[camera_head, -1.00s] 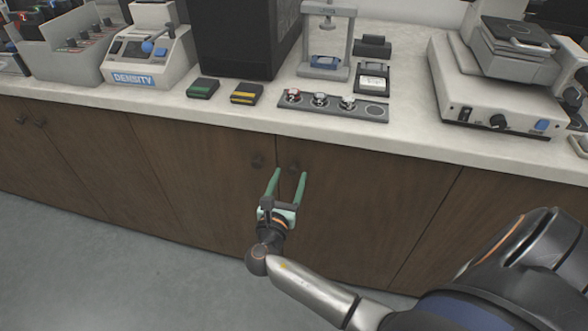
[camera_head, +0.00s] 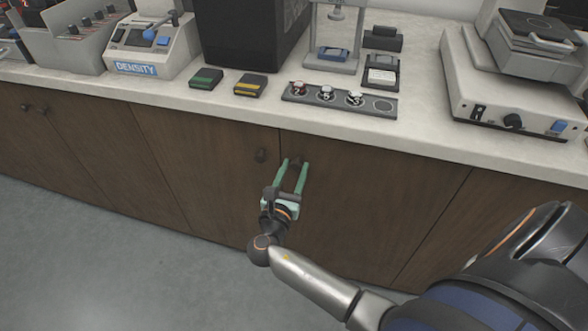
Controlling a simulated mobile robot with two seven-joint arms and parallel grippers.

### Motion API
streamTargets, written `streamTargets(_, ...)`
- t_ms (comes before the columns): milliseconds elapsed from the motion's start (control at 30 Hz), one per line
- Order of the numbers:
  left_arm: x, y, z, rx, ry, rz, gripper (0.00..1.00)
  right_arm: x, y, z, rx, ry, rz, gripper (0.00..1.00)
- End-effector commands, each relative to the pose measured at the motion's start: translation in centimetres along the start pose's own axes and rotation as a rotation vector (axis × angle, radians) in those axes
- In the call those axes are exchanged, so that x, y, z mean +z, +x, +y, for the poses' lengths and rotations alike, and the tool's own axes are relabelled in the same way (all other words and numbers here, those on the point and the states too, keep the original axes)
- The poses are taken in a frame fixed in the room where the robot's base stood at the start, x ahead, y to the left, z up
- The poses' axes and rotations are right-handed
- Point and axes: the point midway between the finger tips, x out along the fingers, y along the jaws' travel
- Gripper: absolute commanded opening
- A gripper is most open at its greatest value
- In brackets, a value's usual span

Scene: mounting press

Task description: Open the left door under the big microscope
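A brown wooden cabinet door (camera_head: 205,165) has a dark round knob (camera_head: 260,155) near its upper right corner. The neighbouring door (camera_head: 375,200) to its right has its knob (camera_head: 296,162) near its upper left corner. Both doors are closed. My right gripper (camera_head: 294,163) is open, with its two green fingers pointing up at the right-hand door's knob. That knob shows between the fingertips; I cannot tell whether they touch it. No big microscope can be made out clearly. My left gripper is not in view.
The pale counter (camera_head: 420,135) runs above the doors. On it stand a density device (camera_head: 155,50), a tall black box (camera_head: 245,30), a sample strip (camera_head: 340,100) and a white instrument (camera_head: 500,90). Grey floor (camera_head: 110,260) lies clear in front.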

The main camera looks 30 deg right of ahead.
Motion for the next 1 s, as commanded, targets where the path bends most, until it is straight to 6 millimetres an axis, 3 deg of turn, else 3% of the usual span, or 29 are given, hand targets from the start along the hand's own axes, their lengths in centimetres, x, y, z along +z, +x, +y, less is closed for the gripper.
streamTargets(33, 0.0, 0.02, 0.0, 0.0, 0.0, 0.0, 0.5, -0.01, 0.0, 0.0, 0.0, 0.0, 0.0, 0.39)
streamTargets(400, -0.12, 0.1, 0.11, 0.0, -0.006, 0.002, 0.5, 0.0, 0.02, 0.0, 0.0, 0.0, 0.0, 0.0)
streamTargets(1000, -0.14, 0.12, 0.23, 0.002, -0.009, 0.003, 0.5, 0.01, 0.04, 0.0, 0.0, 0.0, 0.0, 0.0)
